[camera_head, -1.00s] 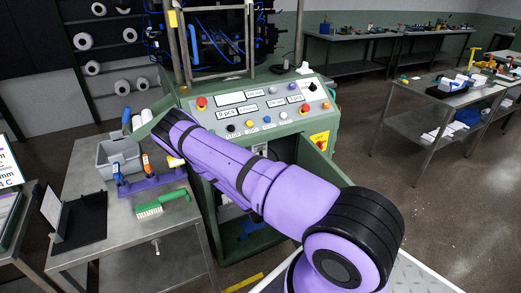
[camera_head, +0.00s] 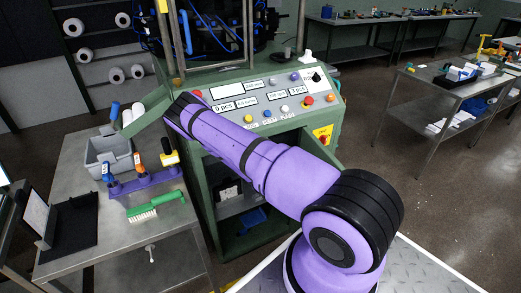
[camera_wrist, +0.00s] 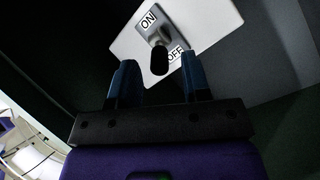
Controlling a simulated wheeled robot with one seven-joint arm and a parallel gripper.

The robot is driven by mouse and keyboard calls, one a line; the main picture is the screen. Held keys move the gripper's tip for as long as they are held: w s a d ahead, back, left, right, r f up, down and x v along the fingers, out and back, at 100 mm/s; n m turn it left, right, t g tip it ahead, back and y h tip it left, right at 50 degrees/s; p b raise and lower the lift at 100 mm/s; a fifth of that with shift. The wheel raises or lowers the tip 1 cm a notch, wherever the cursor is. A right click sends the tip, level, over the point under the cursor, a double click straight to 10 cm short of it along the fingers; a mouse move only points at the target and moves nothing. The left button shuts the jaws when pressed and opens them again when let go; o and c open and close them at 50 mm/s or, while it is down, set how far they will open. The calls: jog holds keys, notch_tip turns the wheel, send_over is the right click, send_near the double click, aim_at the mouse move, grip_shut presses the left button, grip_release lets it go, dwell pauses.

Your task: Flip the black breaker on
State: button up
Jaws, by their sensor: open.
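In the wrist view, the breaker's black lever (camera_wrist: 159,62) sticks out from a grey mount on a white plate (camera_wrist: 208,22). The plate has an ON label (camera_wrist: 149,19) at upper left and an OFF label (camera_wrist: 175,54) at lower right. The lever's tip appears on the OFF side. My gripper (camera_wrist: 160,68) is open, with one blue finger on each side of the lever. In the head view, the breaker and gripper are hidden; my arm reaches to the left side of the green knitting machine (camera_head: 330,125).
A side table (camera_head: 110,250) stands left of the machine, close to my arm, with a grey bin (camera_head: 108,155), a green brush (camera_head: 155,207) and a purple rack (camera_head: 145,184). The machine's open panel (camera_head: 147,112) is near my arm's far end.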

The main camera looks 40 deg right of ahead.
jog(key=shift+x, duration=1.4)
grip_shut()
